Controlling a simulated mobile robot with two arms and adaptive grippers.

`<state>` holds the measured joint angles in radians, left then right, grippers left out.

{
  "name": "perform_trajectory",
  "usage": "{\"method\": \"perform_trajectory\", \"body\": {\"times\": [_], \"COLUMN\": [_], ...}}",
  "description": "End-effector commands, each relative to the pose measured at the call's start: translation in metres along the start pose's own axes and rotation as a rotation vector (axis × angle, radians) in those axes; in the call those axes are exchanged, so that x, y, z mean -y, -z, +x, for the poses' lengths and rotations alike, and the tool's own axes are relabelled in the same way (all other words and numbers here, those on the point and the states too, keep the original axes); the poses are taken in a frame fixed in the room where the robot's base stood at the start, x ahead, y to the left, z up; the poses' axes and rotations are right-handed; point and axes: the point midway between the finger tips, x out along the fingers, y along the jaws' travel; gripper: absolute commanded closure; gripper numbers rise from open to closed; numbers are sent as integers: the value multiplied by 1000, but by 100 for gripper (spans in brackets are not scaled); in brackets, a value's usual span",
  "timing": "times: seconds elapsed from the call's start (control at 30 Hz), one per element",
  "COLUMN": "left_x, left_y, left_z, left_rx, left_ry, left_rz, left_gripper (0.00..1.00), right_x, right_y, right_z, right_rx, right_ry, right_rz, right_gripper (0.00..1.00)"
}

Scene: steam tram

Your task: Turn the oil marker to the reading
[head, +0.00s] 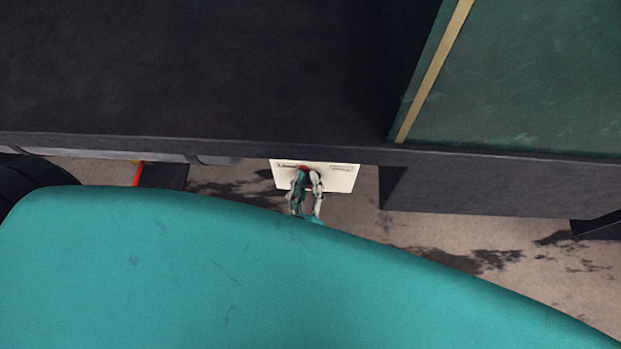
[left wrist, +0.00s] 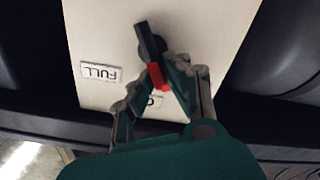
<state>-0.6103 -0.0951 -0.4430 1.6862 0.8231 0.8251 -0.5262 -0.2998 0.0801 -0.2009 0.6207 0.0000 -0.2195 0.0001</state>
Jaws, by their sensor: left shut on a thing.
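The oil marker (left wrist: 151,45) is a dark bar with a red end, mounted on a cream plate (left wrist: 215,25). In the left wrist view its dark end points up and its red end points down, slightly right. A "FULL" label (left wrist: 101,73) appears upside down left of it; a second label (left wrist: 154,101) is mostly hidden behind the fingers. My left gripper (left wrist: 157,76) is shut on the marker near its red end. In the head view the plate (head: 344,178) sits under the dark ledge, with my left gripper (head: 308,180) in front of it. My right gripper is out of view.
A dark ledge (head: 180,145) runs above the plate, with a green panel (head: 530,75) standing at its right. A dark box-like block (head: 470,195) is right of the plate. Stained ground (head: 420,235) shows below.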

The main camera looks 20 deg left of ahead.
Motion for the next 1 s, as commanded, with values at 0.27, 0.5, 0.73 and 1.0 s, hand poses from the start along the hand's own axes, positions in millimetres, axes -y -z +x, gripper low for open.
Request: {"method": "perform_trajectory", "body": {"times": [0.27,0.5,0.73,1.0], "left_x": [7,10,12,12], "left_y": [-1,-2,-3,-3], "left_z": [0,0,0,0], "left_rx": [-1,-1,0,0], "left_ry": [0,1,0,1], "left_rz": [-238,-386,-463,-488], "left_gripper": [100,100,100,100], "right_x": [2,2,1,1], "right_y": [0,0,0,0], "right_z": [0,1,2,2], "right_rx": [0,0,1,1], "right_ry": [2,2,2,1], "right_rz": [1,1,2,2], "right_gripper": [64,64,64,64]}}
